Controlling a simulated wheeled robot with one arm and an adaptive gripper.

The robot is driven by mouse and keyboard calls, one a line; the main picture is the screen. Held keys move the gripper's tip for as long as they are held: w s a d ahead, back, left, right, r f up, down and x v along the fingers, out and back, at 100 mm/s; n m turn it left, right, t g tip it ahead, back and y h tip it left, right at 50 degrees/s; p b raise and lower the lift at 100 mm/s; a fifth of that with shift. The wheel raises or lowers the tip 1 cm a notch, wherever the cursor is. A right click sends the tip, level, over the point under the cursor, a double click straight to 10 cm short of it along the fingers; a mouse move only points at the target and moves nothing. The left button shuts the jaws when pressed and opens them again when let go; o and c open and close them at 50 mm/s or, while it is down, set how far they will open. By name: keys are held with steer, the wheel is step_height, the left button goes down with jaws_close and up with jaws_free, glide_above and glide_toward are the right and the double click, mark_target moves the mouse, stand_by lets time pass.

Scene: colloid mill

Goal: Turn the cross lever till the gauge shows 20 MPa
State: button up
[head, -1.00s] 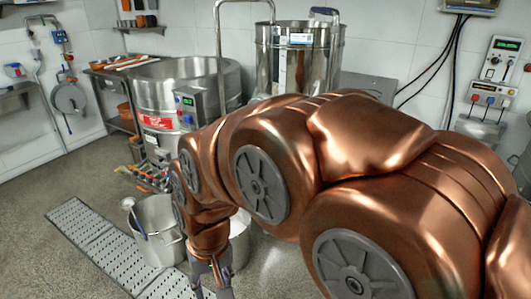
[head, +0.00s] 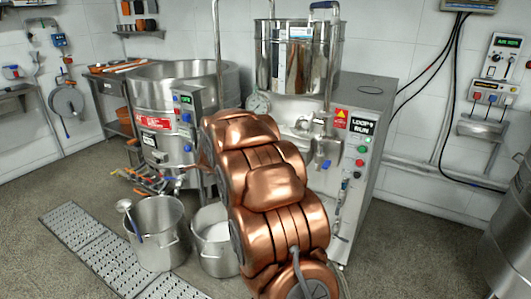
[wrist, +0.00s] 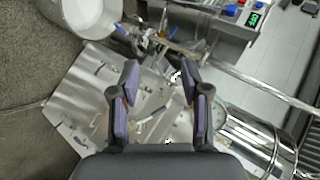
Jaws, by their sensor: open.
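The round white gauge (head: 258,104) is on the steel mill just below the shiny hopper (head: 297,60). Its reading is too small to make out. In the wrist view a pale round rim, probably the gauge (wrist: 218,118), shows right of my gripper, beside the hopper (wrist: 262,143). I cannot clearly pick out the cross lever; my arm covers part of the mill front in the head view. In the wrist view my gripper (wrist: 160,82) is open and empty, its two purple-grey fingers apart over the mill's metal parts. My gripper is hidden behind my arm in the head view.
The mill's cabinet (head: 365,150) carries buttons and a display. A large steel vat (head: 165,92) stands left of the mill. Two pots, one with a ladle (head: 125,207), stand on the floor near a drain grate (head: 85,240).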

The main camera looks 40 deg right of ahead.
steer(key=shift+w+d+f+m+t+h+b, duration=0.4)
steer(key=shift+w+d+f+m+h, duration=1.45)
steer(key=shift+d, duration=3.95)
steer(key=shift+w+d+f+m+t+h+b, duration=0.1)
steer(key=shift+w+d+f+m+h+b, duration=0.85)
steer(key=shift+d+m, duration=3.35)
steer(key=shift+w+d+f+m+t+h+b, duration=0.2)
steer(key=shift+w+d+f+m+h, duration=1.15)
steer(key=shift+d, duration=6)
steer(key=shift+s+f+n+h, duration=0.25)
steer(key=shift+s+n+h, duration=0.3)
steer(key=shift+h, duration=0.2)
steer(key=shift+c, duration=0.3)
jaws_close()
